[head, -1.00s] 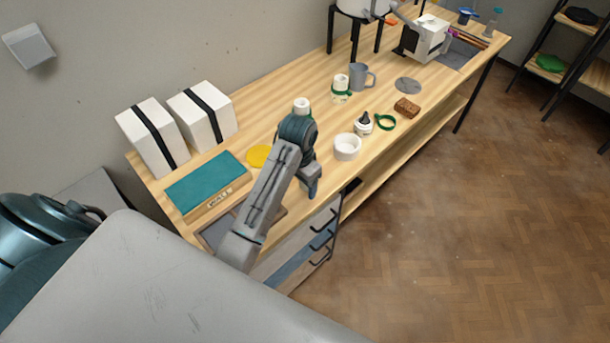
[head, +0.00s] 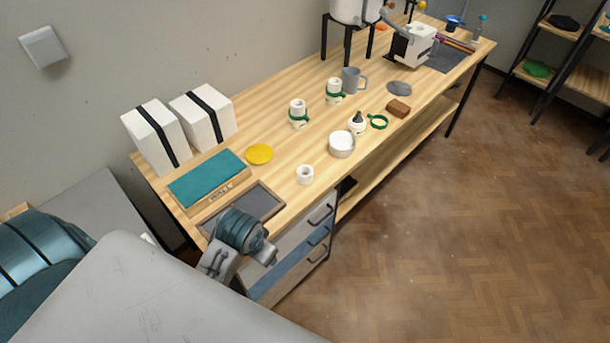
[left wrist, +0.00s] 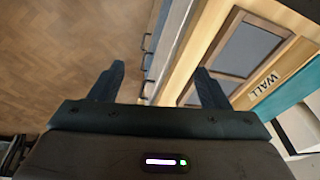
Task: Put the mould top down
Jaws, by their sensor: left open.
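A small white ring-shaped piece (head: 305,175), which looks like the mould top, stands on the bench near its front edge. A wider white round piece (head: 341,145), perhaps the mould's lower part, stands behind it to the right, apart from it. My left gripper (left wrist: 160,70) is open and empty in the left wrist view. In the head view my left gripper (head: 268,257) is by the bench's near front edge, clear of the white pieces; its fingers are hard to make out. My right gripper is not in view.
Two green-banded white pieces (head: 298,114) (head: 335,92), a dark-tipped bottle (head: 357,124), a green ring (head: 378,121) and a brown block (head: 398,108) stand farther back. A yellow disc (head: 259,154), teal-topped WALL board (head: 207,177), grey tray (head: 268,199) and strapped white blocks (head: 203,116) are at left.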

